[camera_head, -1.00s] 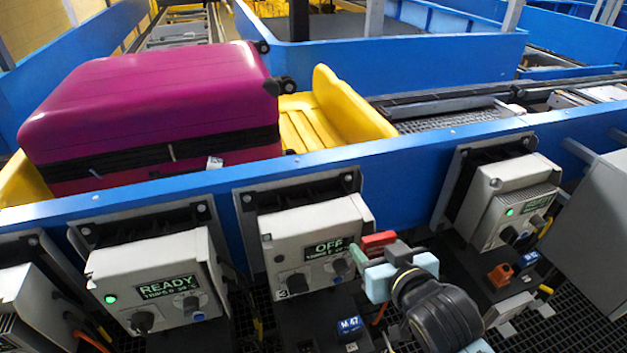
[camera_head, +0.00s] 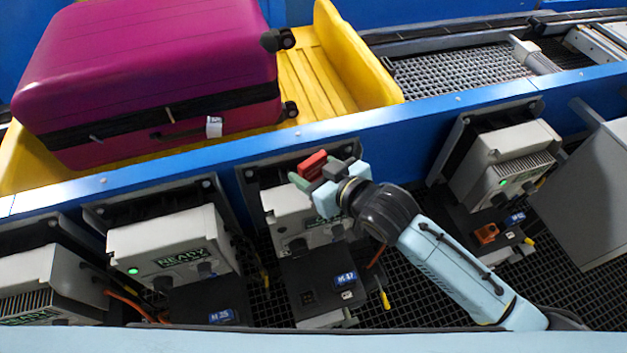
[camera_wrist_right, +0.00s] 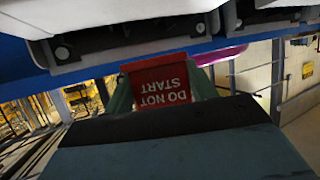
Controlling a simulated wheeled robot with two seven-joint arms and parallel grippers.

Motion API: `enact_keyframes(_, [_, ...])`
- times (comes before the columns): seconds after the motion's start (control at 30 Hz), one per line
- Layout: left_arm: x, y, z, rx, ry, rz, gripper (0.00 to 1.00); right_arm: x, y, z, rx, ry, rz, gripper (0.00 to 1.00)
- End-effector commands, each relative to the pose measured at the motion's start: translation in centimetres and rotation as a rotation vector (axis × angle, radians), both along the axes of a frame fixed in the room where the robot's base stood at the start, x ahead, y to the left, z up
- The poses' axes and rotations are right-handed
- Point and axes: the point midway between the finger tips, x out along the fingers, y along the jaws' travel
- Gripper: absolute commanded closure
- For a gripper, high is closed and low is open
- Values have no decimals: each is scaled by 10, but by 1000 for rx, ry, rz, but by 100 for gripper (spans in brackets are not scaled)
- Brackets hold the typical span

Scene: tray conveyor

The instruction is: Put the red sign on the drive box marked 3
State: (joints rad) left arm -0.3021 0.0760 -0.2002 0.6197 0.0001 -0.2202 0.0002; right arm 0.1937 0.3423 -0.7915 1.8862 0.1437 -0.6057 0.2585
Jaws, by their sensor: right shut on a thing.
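The red sign (camera_head: 312,163) is held in my right gripper (camera_head: 314,177) at the top of the middle drive box (camera_head: 283,207). In the right wrist view the sign (camera_wrist_right: 160,86) reads DO NOT START, upside down, between the two green fingers of the right gripper (camera_wrist_right: 162,95). The middle drive box is light grey; its display is hidden behind the gripper, and its 3 shows only in the earlier frame. I cannot tell whether the sign touches the box. My left gripper is out of view.
Other drive boxes stand to the left (camera_head: 170,240), lit READY, and to the right (camera_head: 505,165). A blue rail (camera_head: 400,125) runs behind them. Beyond it, a magenta suitcase (camera_head: 150,75) lies on a yellow tray (camera_head: 345,60). A grey cabinet (camera_head: 590,200) stands at far right.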

Motion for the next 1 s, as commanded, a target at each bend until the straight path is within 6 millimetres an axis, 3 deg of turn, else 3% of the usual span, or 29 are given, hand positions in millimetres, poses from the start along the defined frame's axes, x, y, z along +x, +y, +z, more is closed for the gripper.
enact_keyframes(0.37, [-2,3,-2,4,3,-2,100,0,1,-43,1,0,0,70])
enact_keyframes(0.8, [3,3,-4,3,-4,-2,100,0,1,-48,2,-2,0,70])
enact_keyframes(0.83, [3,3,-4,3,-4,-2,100,0,0,-49,1,-2,0,41])
enact_keyframes(0.9, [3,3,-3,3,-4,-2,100,0,0,-48,1,-2,0,35])
enact_keyframes(1.0, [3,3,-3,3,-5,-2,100,0,0,-48,1,-2,0,35])
